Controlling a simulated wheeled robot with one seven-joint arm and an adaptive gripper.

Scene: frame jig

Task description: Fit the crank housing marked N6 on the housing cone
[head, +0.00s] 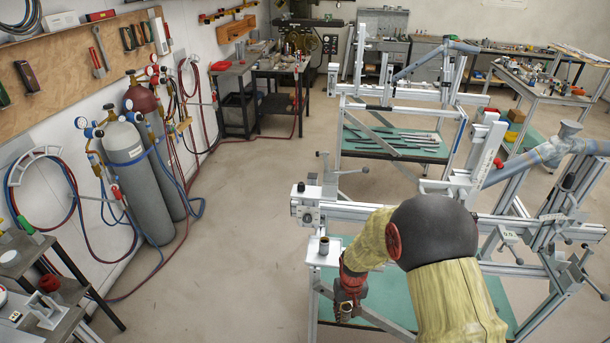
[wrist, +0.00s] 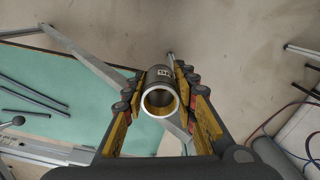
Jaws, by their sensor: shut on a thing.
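My gripper (head: 346,303) hangs low at the near left end of the jig, below my yellow-sleeved arm. In the wrist view my gripper (wrist: 160,80) is shut on a crank housing (wrist: 161,98), a short metal tube with a bright rim and a tan inside. A small label shows on its dark side, too small to read surely. The fingers press it from left and right, with its open end facing the camera. The housing cone cannot be made out surely in either view.
A small dark cylinder (head: 324,246) stands on a white plate (head: 321,257) beside my arm. The jig frame (head: 350,211) fills the right side. Gas cylinders (head: 140,180) stand left. A cart (head: 40,262) with parts is at lower left. The floor (head: 245,230) between is clear.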

